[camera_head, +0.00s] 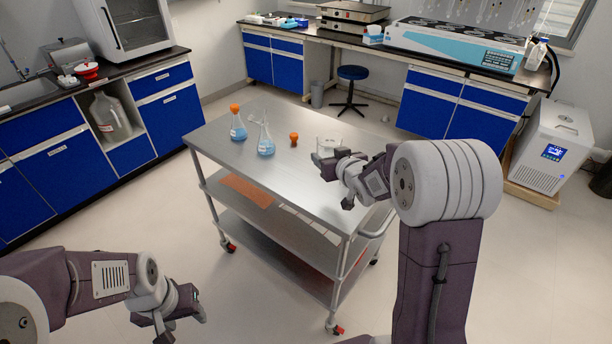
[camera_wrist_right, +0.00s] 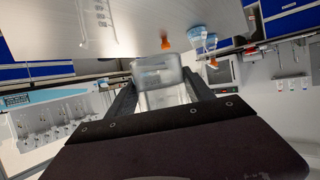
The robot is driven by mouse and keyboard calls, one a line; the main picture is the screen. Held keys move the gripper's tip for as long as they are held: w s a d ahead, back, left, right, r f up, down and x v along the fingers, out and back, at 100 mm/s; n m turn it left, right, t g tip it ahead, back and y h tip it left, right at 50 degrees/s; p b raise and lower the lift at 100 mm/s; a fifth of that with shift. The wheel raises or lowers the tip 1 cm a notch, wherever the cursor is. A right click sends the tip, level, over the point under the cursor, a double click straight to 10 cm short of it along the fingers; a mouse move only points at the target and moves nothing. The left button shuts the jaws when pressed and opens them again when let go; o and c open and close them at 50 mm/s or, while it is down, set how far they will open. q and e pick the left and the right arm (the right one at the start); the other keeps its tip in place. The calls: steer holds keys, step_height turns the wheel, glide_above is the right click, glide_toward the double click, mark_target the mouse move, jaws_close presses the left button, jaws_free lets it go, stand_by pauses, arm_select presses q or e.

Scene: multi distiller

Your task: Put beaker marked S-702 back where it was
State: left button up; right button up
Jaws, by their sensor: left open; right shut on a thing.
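A clear glass beaker (camera_head: 328,144) is at the right part of the steel cart's top (camera_head: 230,165). My right gripper (camera_head: 327,158) is shut on it; in the right wrist view the beaker (camera_wrist_right: 160,82) sits between the two fingers. No S-702 mark is legible. I cannot tell whether the beaker touches the cart or is just above it. My left gripper (camera_head: 180,316) is open and empty, low at the left, away from the cart.
On the cart stand a flask with an orange stopper (camera_head: 238,128), an unstoppered flask with blue liquid (camera_head: 265,145) and a loose orange stopper (camera_head: 294,138). Blue cabinets (camera_head: 70,170) line the left. A blue-white multi distiller (camera_head: 455,47) stands on the back bench.

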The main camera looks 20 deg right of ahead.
steer(key=shift+w+d, duration=0.15)
glide_above(306, 173)
step_height(306, 173, down, 7)
steer(key=shift+f+b, duration=0.1)
steer(key=shift+b, duration=0.35)
step_height(306, 173, down, 4)
steer(key=shift+r, duration=0.1)
steer(key=shift+b, duration=0.35)
steer(key=o, duration=1.7)
steer(key=shift+f, duration=0.25)
steer(key=shift+c, duration=0.2)
